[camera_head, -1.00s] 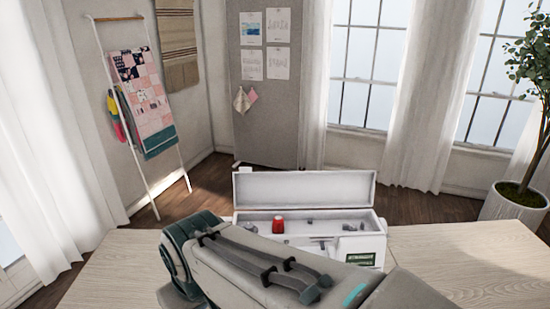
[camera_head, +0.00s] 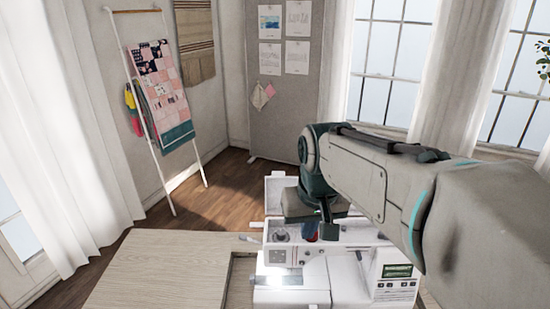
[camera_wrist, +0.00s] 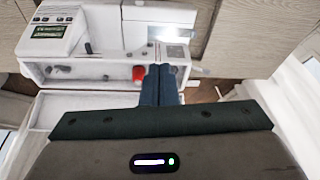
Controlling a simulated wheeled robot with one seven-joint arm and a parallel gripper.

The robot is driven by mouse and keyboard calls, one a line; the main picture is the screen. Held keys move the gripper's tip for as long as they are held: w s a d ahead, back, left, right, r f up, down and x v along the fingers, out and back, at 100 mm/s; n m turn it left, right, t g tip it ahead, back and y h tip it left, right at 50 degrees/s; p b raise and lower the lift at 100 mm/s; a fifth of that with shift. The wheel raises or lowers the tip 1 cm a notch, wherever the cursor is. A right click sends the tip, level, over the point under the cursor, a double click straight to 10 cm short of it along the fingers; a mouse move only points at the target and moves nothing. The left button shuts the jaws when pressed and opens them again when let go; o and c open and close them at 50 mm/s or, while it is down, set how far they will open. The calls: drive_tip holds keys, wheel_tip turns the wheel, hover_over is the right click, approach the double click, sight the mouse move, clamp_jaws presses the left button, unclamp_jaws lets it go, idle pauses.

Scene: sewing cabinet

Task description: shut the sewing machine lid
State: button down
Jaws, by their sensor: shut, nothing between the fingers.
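The white sewing machine (camera_head: 350,268) stands in a cutout of the wooden table. Its lid (camera_head: 276,187) is raised at the back; my arm hides much of it in the head view. In the wrist view, the lid (camera_wrist: 85,103) is the pale panel beyond the open top compartment (camera_wrist: 85,72). My gripper (camera_wrist: 159,70) is shut and empty, its dark blue fingers over the compartment beside the red spool (camera_wrist: 138,73). In the head view, my gripper is low over the machine's top, partly hidden by my own wrist. I cannot tell whether the fingers touch anything.
The pale wooden tabletop (camera_head: 160,265) left of the machine is clear. Behind it are bare floor, a ladder rack (camera_head: 152,120) with quilts and a grey pinboard (camera_head: 283,110). Curtains and windows line the walls.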

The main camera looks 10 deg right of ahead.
drive_tip(key=w+r+m+g+p, duration=0.1)
drive_tip(key=w+r, duration=0.3)
drive_tip(key=w, duration=0.5)
drive_tip(key=w+r+p, duration=0.1)
drive_tip(key=w+r, duration=0.3)
drive_tip(key=w, duration=0.5)
drive_tip(key=g+p, duration=0.1)
drive_tip(key=p, duration=0.2)
hover_over(277, 179)
drive_tip(key=shift+m, duration=0.4)
drive_tip(key=shift+d+f, duration=0.1)
drive_tip(key=shift+f, duration=5.55)
drive_tip(key=shift+f+b, duration=0.15)
drive_tip(key=shift+b, duration=0.45)
